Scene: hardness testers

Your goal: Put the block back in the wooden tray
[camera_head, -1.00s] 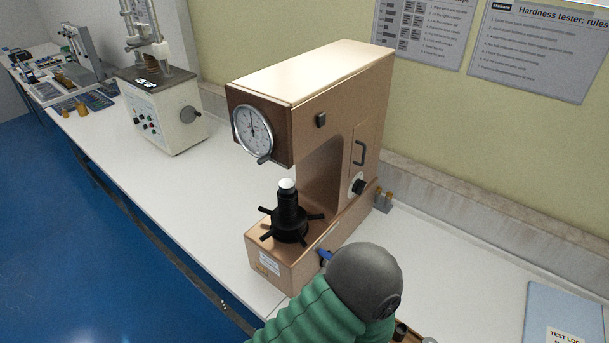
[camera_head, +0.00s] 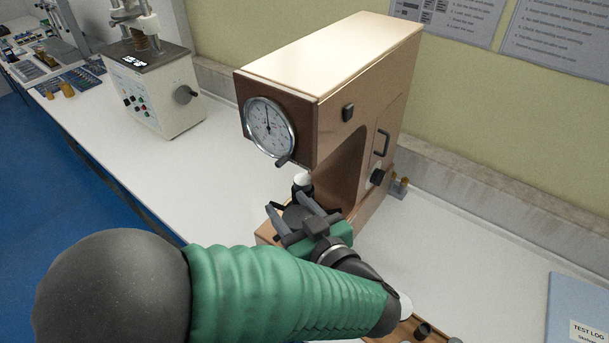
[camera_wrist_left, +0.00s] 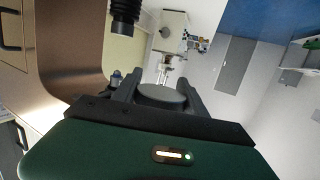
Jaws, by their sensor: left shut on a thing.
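My left gripper (camera_head: 297,208) reaches in from the left, in front of the copper-coloured hardness tester (camera_head: 330,85). Its fingers are shut on a round grey disc, which I take to be the block (camera_wrist_left: 162,96); the disc shows between the fingers in the left wrist view. In the head view the block is small and hard to tell from the dark handwheel by the fingers. A small white cap (camera_head: 302,179) shows just behind the fingertips. Part of the wooden tray (camera_head: 385,339) shows at the bottom edge, partly hidden by my forearm. My right gripper is out of view.
The tester's dial (camera_head: 269,127) and head overhang the gripper; a dark indenter (camera_wrist_left: 124,14) shows at the top of the wrist view. A blue test log (camera_head: 578,300) lies at the right. A white tester (camera_head: 153,88) stands further left. White bench between is clear.

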